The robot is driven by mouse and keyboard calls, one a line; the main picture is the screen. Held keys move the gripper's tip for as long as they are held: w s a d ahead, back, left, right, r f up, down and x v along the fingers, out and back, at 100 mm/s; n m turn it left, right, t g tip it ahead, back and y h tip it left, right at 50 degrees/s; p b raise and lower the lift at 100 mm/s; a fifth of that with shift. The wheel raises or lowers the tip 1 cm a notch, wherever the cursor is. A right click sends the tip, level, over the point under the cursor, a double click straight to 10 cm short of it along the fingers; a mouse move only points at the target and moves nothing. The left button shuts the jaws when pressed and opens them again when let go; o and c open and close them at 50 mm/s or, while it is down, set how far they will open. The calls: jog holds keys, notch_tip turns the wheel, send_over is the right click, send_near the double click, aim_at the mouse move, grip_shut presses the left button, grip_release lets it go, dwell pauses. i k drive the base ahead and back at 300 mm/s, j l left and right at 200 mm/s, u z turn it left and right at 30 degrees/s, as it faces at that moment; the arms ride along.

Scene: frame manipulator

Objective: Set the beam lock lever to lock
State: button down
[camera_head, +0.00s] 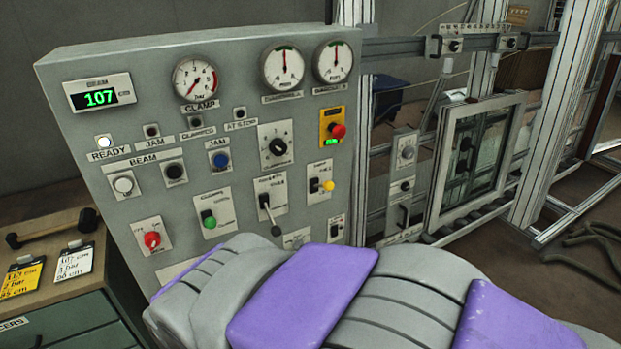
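A grey control panel (120,72) fills the left and middle of the camera_head view. Several small levers and knobs sit on its lower part: a red knob (152,239), a green knob (209,219), a lever with a black knob hanging down (267,214) and a yellow-knobbed lever (328,186) pointing right. Their small labels are too blurred to read surely, so I cannot tell which is the beam lock lever or its setting. My gripper is not in view. My grey and purple body parts cover the bottom and hide the panel's lower edge.
A BEAM group with a white button (123,185) and a black button (174,171) is on the panel. A green display (100,97) reads 107. An aluminium frame with a glazed window (478,160) stands right. A cabinet with tags (75,262) stands left.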

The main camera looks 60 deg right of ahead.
aim_at(328, 185)
jog(key=z, duration=1.75)
